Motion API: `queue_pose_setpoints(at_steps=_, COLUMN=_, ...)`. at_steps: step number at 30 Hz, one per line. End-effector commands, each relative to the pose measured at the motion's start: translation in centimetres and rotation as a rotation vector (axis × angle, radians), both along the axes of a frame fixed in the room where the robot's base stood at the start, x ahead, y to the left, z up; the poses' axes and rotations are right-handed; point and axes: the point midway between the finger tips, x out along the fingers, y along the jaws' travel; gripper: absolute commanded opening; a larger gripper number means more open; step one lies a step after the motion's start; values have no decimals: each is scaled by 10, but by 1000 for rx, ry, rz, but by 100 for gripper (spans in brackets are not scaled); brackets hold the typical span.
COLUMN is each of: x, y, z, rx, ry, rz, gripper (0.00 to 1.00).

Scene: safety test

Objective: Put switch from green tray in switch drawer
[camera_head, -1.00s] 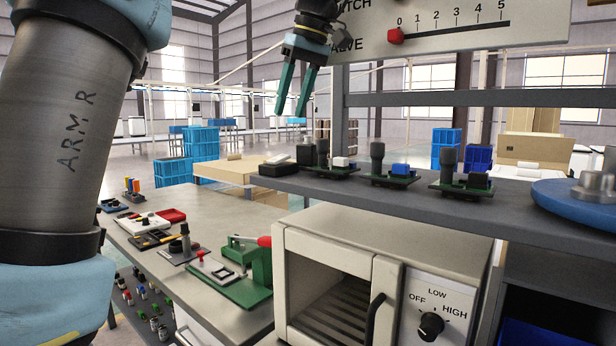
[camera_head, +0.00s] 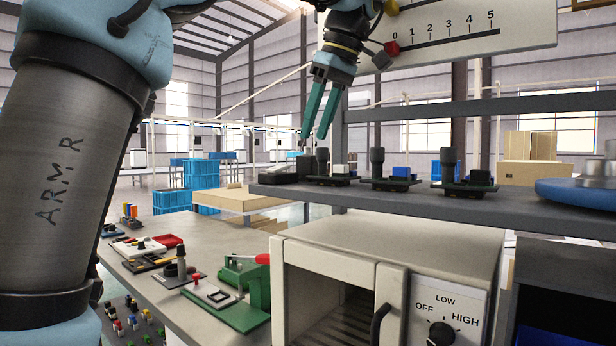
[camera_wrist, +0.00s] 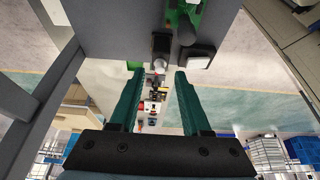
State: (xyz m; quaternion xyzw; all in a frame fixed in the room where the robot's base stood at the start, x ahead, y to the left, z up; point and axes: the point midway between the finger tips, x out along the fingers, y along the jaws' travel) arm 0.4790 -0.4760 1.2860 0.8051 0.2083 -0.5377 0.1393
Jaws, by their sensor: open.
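My gripper (camera_head: 314,140) is open and empty, fingers pointing down beside the left end of the grey shelf; its two teal fingers also show in the wrist view (camera_wrist: 158,74). On that shelf stand several dark green boards, each with a black knob and a small block. One block is white (camera_head: 341,169), one blue (camera_head: 401,172), one black (camera_head: 480,177). I cannot tell which piece is the switch or which green base is the tray. I cannot make out a labelled switch drawer.
The grey shelf (camera_head: 300,192) runs above a cream oven (camera_head: 390,240) with a dial. On the left table (camera_head: 200,228) stand a green press (camera_head: 247,285) with a red handle and several small devices. A slider panel (camera_head: 490,40) hangs behind my gripper. A blue disc (camera_head: 570,190) lies at right.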

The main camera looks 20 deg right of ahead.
Motion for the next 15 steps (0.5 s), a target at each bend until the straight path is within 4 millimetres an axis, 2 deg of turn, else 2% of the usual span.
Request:
queue_pose_setpoints(at_steps=5, x=4, y=3, z=-10, rx=-1, ry=0, rz=2, gripper=48)
queue_pose_setpoints(at_steps=15, x=20, y=12, z=-54, rx=1, ry=-1, rz=2, gripper=48)
